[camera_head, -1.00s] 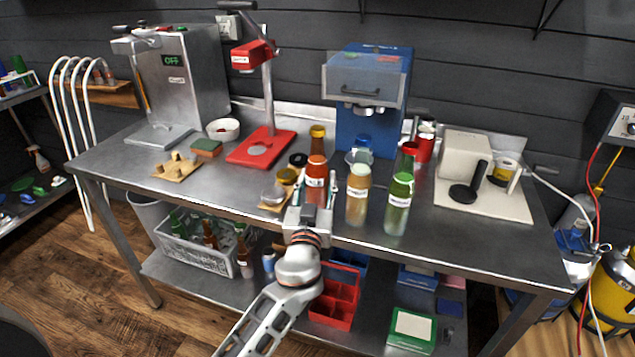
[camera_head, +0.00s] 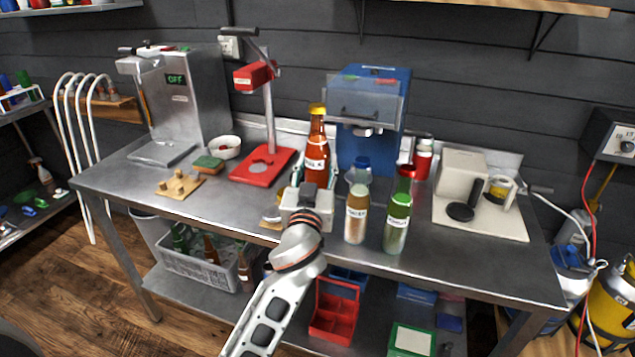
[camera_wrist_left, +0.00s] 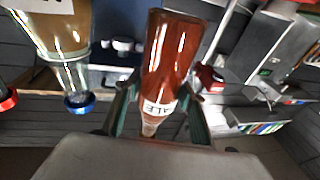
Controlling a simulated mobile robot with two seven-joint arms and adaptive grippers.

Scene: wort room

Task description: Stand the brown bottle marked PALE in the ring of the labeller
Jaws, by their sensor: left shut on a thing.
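The brown bottle (camera_head: 316,147) has a gold cap and a white label; in the wrist view (camera_wrist_left: 172,58) the label shows the letters "ALE". My left gripper (camera_head: 315,178) is shut around this bottle, which stands upright and appears raised off the bench. In the wrist view the fingers (camera_wrist_left: 158,108) lie on both sides of the label. A cream machine (camera_head: 463,174) with a roll (camera_head: 502,191) and a black round part (camera_head: 461,211) stands at the right on a pale board; it looks like the labeller. My right gripper is not in view.
A pale-capped bottle (camera_head: 357,213) and a green bottle (camera_head: 397,222) stand just right of the gripper, near the front edge. Behind are a blue machine (camera_head: 372,85) and a red can (camera_head: 422,160). A red press (camera_head: 262,165) stands to the left.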

